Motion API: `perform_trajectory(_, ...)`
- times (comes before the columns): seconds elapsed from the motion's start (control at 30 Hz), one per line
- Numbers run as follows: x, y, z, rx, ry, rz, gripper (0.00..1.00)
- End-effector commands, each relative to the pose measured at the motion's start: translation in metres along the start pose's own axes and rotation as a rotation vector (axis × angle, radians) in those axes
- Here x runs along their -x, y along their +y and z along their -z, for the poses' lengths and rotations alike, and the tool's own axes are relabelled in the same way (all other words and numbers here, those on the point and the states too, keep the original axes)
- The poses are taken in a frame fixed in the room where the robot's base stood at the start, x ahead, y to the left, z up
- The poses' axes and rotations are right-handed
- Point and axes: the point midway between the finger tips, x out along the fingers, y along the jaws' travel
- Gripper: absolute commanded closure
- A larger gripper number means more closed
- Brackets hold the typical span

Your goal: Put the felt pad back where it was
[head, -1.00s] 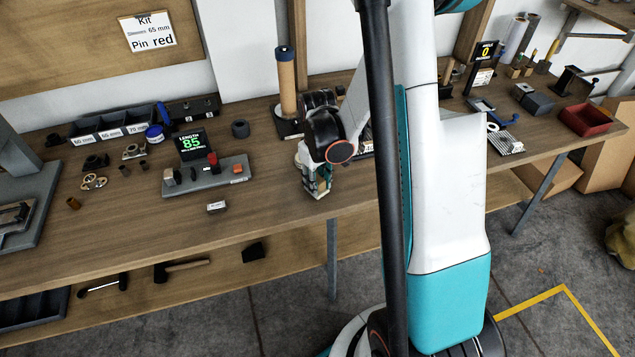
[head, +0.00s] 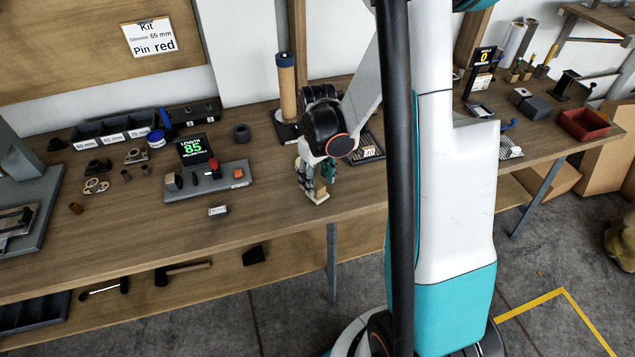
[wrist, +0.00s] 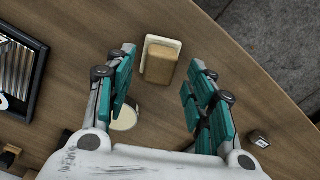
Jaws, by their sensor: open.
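A tan block (wrist: 161,63) lies on a pale, cream, flat rectangular piece (wrist: 176,45) in the wrist view. I cannot tell for sure which of these is the felt pad. A round cream disc (wrist: 125,118) lies partly hidden beside my left finger. My gripper (wrist: 158,95) is open, its teal-padded fingers on either side of empty space, with the tan block just beyond the fingertips. In the head view my gripper (head: 318,178) is low over the front of the bench, and a pale piece (head: 317,198) shows beneath it.
The wooden bench (head: 265,215) is clear in front. A small white labelled block (head: 217,211) and a grey length gauge (head: 207,183) stand to the left. A cork-coloured roll on a stand (head: 287,90) is behind my gripper. A ridged black tray (wrist: 19,75) is at the wrist view's left.

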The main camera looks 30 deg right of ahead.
Motion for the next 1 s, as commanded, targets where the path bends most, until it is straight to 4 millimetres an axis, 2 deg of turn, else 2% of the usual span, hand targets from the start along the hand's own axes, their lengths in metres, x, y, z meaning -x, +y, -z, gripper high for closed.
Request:
perform_trajectory(0.03, 0.016, 0.000, 0.000, 0.000, 0.000, 0.000, 0.51)
perform_trajectory(0.2, 0.051, 0.000, 0.000, 0.000, 0.000, 0.000, 0.51)
perform_trajectory(0.4, 0.078, 0.000, 0.000, 0.000, 0.000, 0.000, 0.51)
perform_trajectory(0.6, 0.087, 0.000, 0.000, 0.000, 0.000, 0.000, 0.51)
perform_trajectory(1.0, 0.087, 0.000, 0.000, 0.000, 0.000, 0.000, 0.51)
